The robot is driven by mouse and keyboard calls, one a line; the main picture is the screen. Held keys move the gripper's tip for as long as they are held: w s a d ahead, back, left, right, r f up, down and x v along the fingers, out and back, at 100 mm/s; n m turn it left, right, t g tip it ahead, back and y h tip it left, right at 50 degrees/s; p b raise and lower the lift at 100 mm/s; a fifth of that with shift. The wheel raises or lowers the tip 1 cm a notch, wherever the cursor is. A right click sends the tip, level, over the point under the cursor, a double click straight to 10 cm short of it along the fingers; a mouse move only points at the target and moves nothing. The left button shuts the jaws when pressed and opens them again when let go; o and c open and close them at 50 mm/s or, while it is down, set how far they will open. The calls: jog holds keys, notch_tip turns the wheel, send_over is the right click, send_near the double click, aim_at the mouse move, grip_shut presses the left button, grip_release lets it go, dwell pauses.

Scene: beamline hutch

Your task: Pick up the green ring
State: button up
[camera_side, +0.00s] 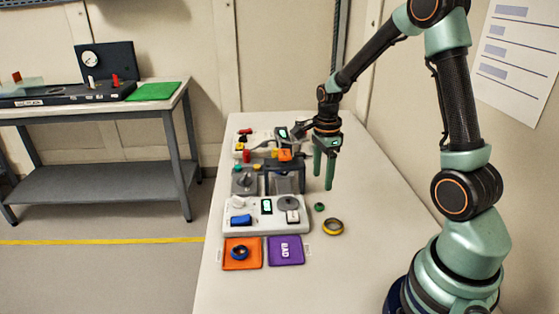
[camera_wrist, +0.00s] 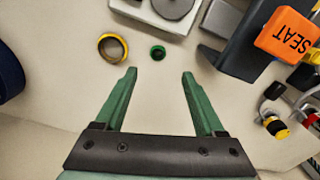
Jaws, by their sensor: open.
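The small green ring (camera_side: 319,207) lies on the white table, just right of the white instrument panel. In the wrist view the green ring (camera_wrist: 158,52) is beyond my fingertips, roughly centred between them and apart from both. My gripper (camera_side: 325,178) points down over the table, farther back than the ring in the side view. Its two green fingers are spread and empty; in the wrist view my gripper (camera_wrist: 158,73) shows a wide gap.
A larger yellow ring (camera_side: 333,227) lies close to the green one. The white panel (camera_side: 250,222), a dark stand (camera_side: 287,180) and orange (camera_side: 242,262) and purple (camera_side: 286,252) trays stand left. The table's right side is mostly clear.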

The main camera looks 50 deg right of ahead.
aim_at(319, 205)
jog(key=f, duration=0.8)
jog(key=shift+s+a+f, duration=0.1)
jog(key=shift+a+f, duration=0.05)
jog(key=shift+a, duration=0.1)
grip_shut()
